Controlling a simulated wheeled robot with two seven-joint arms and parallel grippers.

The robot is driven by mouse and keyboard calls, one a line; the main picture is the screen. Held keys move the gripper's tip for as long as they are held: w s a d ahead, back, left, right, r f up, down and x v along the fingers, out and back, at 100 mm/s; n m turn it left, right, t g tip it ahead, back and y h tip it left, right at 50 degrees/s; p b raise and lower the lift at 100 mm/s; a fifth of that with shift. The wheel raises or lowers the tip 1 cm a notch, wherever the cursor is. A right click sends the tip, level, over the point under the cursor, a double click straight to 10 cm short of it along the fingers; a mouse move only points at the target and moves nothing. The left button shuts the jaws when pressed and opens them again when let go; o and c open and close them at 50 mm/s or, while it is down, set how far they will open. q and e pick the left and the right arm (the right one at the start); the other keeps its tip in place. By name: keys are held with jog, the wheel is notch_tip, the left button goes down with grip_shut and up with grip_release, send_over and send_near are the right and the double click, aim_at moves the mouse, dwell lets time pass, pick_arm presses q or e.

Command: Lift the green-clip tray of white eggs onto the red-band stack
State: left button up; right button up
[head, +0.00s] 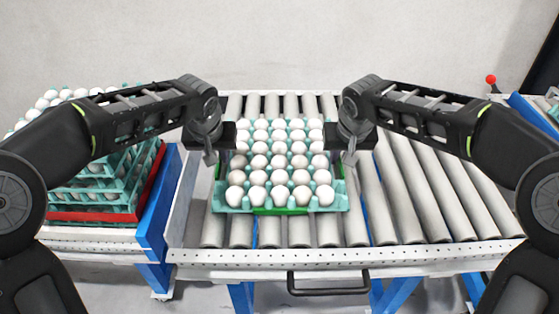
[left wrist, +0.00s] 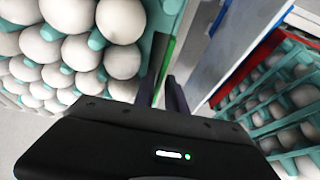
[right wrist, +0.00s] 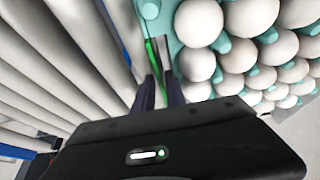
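The green-clip tray (head: 232,207) is teal, full of white eggs, with green clips along its sides and front. It sits level over the roller conveyor in the middle of the head view. My left gripper (head: 210,158) is at its left side, with the fingers closed about the green-clipped edge (left wrist: 168,52). My right gripper (head: 350,158) is at its right side, with the fingers likewise about the green edge (right wrist: 151,55). The fingertips are partly hidden. The red-band stack (head: 95,216) of teal egg trays stands at the left, partly behind my left arm.
The roller conveyor (head: 410,190) is bare to the right of the tray. A blue-framed stand (head: 158,205) carries the stack, close beside the conveyor's left edge. A black handle (head: 328,290) sticks out in front. A red knob (head: 491,79) stands at the back right.

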pick_arm(q)
grip_shut()
pick_arm(e)
grip_shut()
dwell(1.2)
